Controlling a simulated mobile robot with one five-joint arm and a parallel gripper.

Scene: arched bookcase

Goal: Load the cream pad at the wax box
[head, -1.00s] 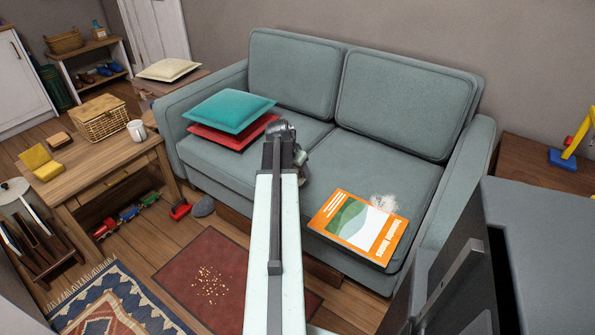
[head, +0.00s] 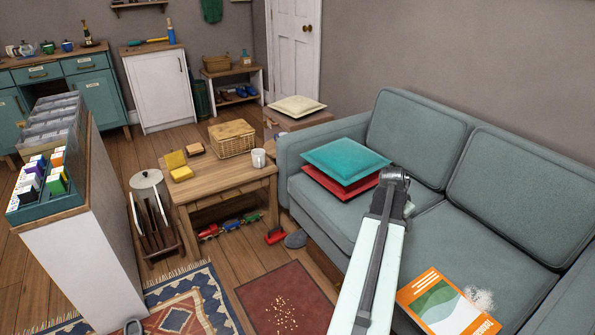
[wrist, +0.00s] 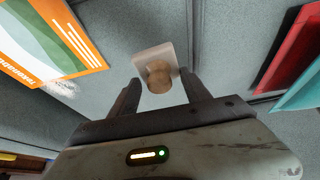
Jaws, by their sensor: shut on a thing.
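My gripper (wrist: 163,97) is shut on a small pale block with a round tan part, seen in the wrist view; it appears to be the cream pad (wrist: 143,60). My gripper is above the sofa seat, and in the head view (head: 400,190) the arm mostly hides what it holds. A yellow box-like thing (head: 181,173), seemingly with a raised lid, sits on the left of the low wooden table (head: 225,176), well left of my gripper. It may be the wax box; I cannot tell for sure.
A wicker basket (head: 232,139), white mug (head: 258,158) and brown block (head: 195,149) share the table. Teal (head: 345,160) and red cushions lie on the sofa (head: 440,235), with an orange book (head: 445,303). A white shelf unit (head: 85,240) and toys border the floor.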

